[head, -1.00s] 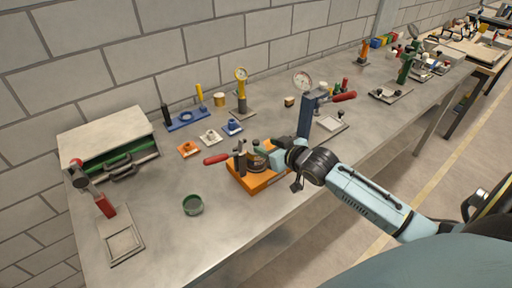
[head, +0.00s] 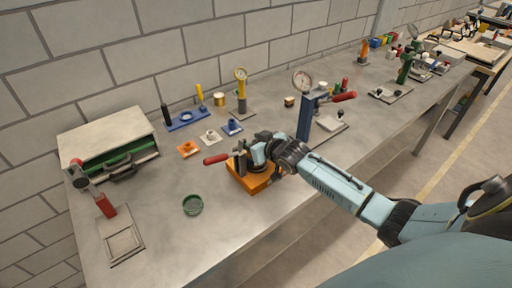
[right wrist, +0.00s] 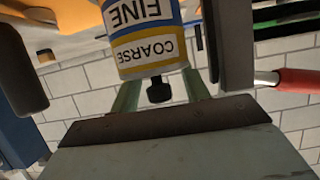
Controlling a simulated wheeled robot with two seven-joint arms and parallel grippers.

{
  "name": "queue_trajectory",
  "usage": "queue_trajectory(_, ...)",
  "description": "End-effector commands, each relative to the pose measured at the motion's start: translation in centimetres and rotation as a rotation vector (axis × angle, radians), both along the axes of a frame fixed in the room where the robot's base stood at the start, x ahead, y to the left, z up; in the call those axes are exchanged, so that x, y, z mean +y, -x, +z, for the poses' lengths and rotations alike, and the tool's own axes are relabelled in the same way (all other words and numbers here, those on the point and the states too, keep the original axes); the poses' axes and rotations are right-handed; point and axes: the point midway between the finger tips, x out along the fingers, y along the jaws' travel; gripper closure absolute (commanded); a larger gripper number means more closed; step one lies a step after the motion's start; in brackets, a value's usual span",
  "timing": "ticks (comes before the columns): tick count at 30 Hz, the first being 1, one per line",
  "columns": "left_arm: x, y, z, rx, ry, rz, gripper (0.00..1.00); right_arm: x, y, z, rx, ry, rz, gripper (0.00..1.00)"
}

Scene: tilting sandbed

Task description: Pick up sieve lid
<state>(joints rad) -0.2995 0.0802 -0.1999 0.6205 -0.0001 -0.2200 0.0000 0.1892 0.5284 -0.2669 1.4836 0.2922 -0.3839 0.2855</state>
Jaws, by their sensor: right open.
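The sieve stack (right wrist: 145,35) stands in an orange base (head: 258,183) on the bench. In the right wrist view it appears upside down, with a blue FINE band and a yellow COARSE band. The sieve lid (right wrist: 147,72) is at its COARSE end and bears a black knob (right wrist: 159,91). My right gripper (head: 260,150) is at the stack in the head view and hides most of it. In the right wrist view my right gripper (right wrist: 161,88) is open with the knob between its fingers; contact cannot be told. My left gripper is not in view.
A clamp with a red handle (head: 216,158) stands just left of the stack. A blue gauge post (head: 305,120) stands to the right. A grey case (head: 105,140) is at far left.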

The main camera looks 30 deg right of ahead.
Motion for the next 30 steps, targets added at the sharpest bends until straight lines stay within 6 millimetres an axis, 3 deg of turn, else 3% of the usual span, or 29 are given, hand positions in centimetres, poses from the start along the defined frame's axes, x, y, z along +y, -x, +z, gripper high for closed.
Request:
queue_trajectory(3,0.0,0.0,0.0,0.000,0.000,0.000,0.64,0.0,0.0,0.0,0.000,0.000,0.000,0.55)
queue_trajectory(14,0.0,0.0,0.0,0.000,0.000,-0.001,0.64,0.0,0.0,0.0,0.000,0.000,0.000,1.00)
queue_trajectory(23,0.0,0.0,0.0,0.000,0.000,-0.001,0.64,0.0,0.0,0.4,-0.002,0.001,0.000,1.00)
queue_trajectory(30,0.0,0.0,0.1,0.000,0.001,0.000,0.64,0.0,0.0,4.3,-0.007,0.002,0.002,1.00)
